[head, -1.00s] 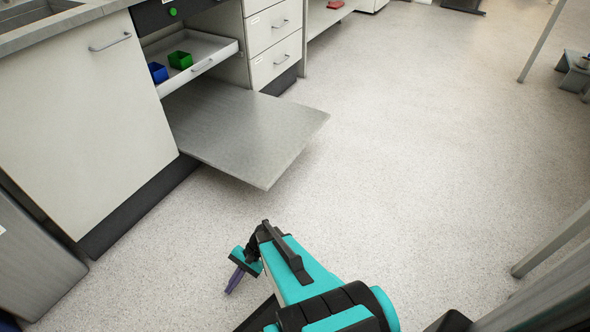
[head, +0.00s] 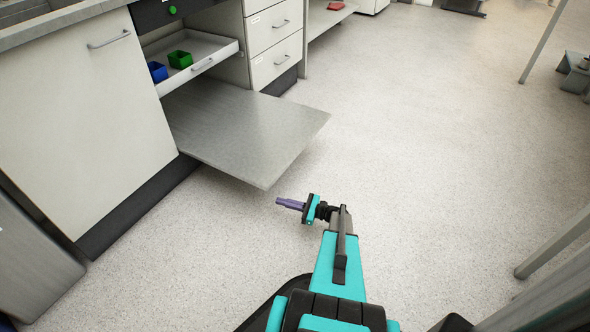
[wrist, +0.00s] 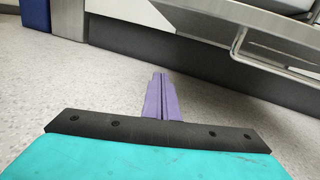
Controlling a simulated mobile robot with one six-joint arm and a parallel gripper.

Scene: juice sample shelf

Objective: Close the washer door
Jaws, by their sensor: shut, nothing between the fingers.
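The washer door (head: 245,132) is a flat grey panel. In the head view it is folded down and lies open, level above the floor, jutting out from the washer's front. My gripper (head: 279,202) is below and just right of the door's near corner in the picture, apart from it, with its purple fingers pointing left. In the wrist view the shut, empty fingers (wrist: 160,98) point forward over the floor. A pale panel with a metal bar crosses the upper right there; I cannot tell whether it is the door.
A pulled-out rack (head: 212,48) above the door holds a blue bin (head: 158,72) and a green bin (head: 180,60). A white cabinet (head: 80,120) stands left and drawers (head: 275,40) stand right of the washer. Open speckled floor (head: 430,130) lies to the right.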

